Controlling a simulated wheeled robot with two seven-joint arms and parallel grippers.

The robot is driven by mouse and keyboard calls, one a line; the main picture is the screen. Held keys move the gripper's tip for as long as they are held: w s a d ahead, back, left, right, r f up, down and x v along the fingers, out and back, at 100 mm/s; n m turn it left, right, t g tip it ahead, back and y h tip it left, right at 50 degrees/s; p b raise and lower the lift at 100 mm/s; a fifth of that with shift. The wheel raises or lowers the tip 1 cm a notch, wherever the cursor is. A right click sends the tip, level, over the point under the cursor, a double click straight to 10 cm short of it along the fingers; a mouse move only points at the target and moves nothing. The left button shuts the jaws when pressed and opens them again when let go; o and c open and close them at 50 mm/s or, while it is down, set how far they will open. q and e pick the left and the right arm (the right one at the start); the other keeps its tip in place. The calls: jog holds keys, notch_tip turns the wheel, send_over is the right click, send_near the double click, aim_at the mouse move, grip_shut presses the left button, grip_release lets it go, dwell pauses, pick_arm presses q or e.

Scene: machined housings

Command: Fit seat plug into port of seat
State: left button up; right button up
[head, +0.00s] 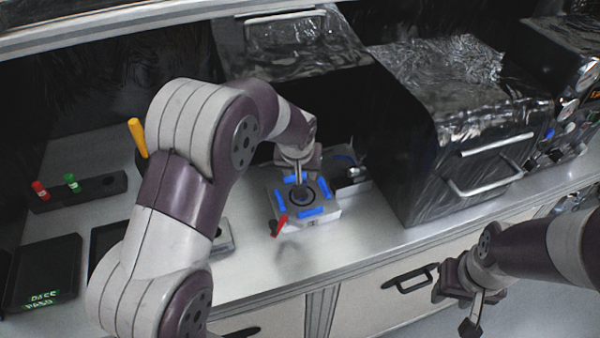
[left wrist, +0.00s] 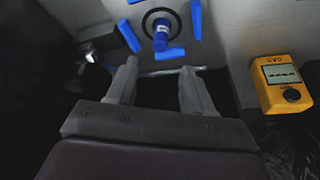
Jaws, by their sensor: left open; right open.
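The seat is a pale grey block (head: 318,217) on the counter, with blue strips around a dark round port. In the left wrist view the seat (left wrist: 228,40) fills the top, and a blue cylindrical plug (left wrist: 161,36) stands inside the port's dark ring (left wrist: 147,20). How deep it sits cannot be told. My left gripper (left wrist: 160,82) is open and empty, its fingertips apart from the plug and just below it in that view. In the head view my left gripper (head: 299,172) is over the far side of the seat. My right gripper (head: 470,305) is open and empty, in front of the counter.
A red piece (head: 279,226) is at the seat's front left corner. A yellow gas meter (left wrist: 283,85) shows at right in the wrist view. A large dark box with handles (head: 440,130) stands right of the seat.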

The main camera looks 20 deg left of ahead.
pick_arm(q)
jog(key=s+a+m+g, duration=0.2)
jog(key=s+a+g, duration=0.1)
jog(key=s, duration=1.9)
jog(key=shift+h, duration=0.3)
notch_tip(320, 180, down, 8)
jog(key=b, duration=0.8)
jog(key=shift+s+d+f, duration=0.1)
jog(key=shift+s+f, duration=0.05)
jog(key=shift+r+p, duration=0.45)
jog(key=shift+p, duration=0.05)
